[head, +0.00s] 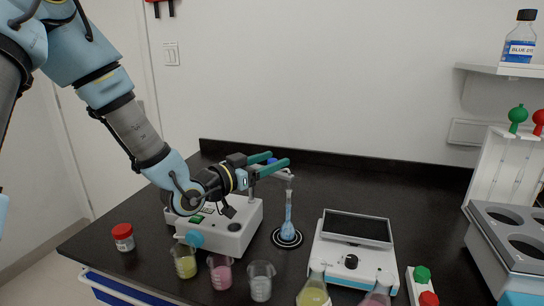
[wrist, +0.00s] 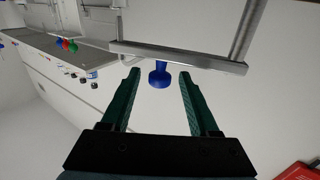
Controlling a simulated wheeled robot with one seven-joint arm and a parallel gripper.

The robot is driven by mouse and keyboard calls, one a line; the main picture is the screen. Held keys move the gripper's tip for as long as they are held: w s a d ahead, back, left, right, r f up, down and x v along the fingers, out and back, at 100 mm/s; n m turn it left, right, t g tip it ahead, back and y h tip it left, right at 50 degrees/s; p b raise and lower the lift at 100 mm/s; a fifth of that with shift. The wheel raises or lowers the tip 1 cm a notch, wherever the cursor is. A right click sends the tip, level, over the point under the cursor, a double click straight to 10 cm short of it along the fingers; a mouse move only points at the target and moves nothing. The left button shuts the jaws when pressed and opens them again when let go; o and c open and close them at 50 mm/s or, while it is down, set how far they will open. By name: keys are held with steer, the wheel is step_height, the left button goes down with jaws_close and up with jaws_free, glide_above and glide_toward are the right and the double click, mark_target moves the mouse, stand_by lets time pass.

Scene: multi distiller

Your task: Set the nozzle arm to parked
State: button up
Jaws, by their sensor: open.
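The nozzle arm (head: 284,175) is a silver bar reaching from the white dispenser box (head: 222,228) to above a narrow-necked flask (head: 288,219). The flask holds pale blue liquid and stands on a black ring. In the wrist view the silver bar (wrist: 180,57) crosses the top, with a blue knob (wrist: 159,79) on it. My gripper (head: 279,158) is open at the bar, its teal fingers pointing right. In the wrist view the knob lies between the fingertips, with a gap on each side. In the head view the knob is mostly hidden behind the fingers.
Beakers with yellow (head: 185,264), pink (head: 221,275) and clear (head: 260,285) contents stand in front of the box. A red-lidded jar (head: 123,238) stands at left. A white device with a dark screen (head: 357,227) stands right of the flask. The table behind is clear.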

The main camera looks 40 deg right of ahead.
steer(key=shift+d, duration=0.3)
jaws_close()
stand_by(0.4)
stand_by(0.9)
